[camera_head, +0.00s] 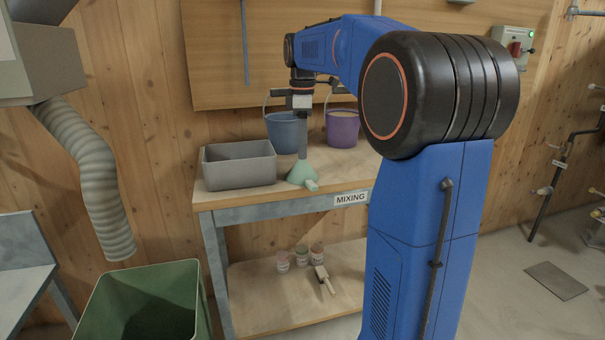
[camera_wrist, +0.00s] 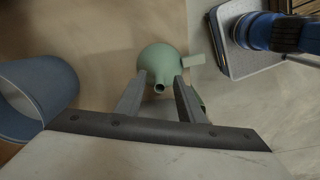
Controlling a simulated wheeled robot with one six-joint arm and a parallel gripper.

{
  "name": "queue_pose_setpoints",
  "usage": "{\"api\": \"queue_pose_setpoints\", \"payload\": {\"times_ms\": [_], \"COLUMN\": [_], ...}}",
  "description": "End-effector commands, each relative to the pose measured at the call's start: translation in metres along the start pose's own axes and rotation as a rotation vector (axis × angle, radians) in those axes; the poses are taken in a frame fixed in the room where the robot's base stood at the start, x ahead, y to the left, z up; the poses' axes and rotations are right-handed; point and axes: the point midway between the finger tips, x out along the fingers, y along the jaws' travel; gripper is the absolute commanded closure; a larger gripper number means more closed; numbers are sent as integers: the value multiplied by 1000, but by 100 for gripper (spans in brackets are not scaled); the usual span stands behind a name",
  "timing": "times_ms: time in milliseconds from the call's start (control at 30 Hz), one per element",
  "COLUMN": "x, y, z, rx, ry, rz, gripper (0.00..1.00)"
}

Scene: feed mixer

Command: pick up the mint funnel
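The mint funnel (camera_head: 300,176) stands wide end down on the bench top (camera_head: 340,174), just right of the grey tub, with a small tab towards the front edge. In the wrist view the funnel (camera_wrist: 160,58) shows its round body, its spout pointing towards the camera and its tab at the right. My gripper (camera_head: 303,154) points down over the funnel. In the wrist view its two fingers (camera_wrist: 160,79) stand apart, one on each side of the spout, with gaps visible. I cannot tell how far down the spout the tips reach.
A grey tub (camera_head: 238,174) stands close on the left. A blue bucket (camera_head: 284,130) and a purple bucket (camera_head: 342,128) stand behind. Several jars (camera_head: 301,256) and a brush (camera_head: 324,279) are on the lower shelf. A green bin (camera_head: 100,300) stands at the front left.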

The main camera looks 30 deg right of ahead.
Motion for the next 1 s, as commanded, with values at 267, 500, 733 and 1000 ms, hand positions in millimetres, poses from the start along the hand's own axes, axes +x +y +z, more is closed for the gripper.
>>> {"api": "queue_pose_setpoints", "payload": {"times_ms": [267,500,733,1000], "x": [3,3,2,-28], "y": [0,0,0,1], "z": [0,0,0,0], "rx": [0,0,0,0], "ry": [0,0,0,1], "rz": [1,1,1,4], "gripper": [65,100,100,100]}}
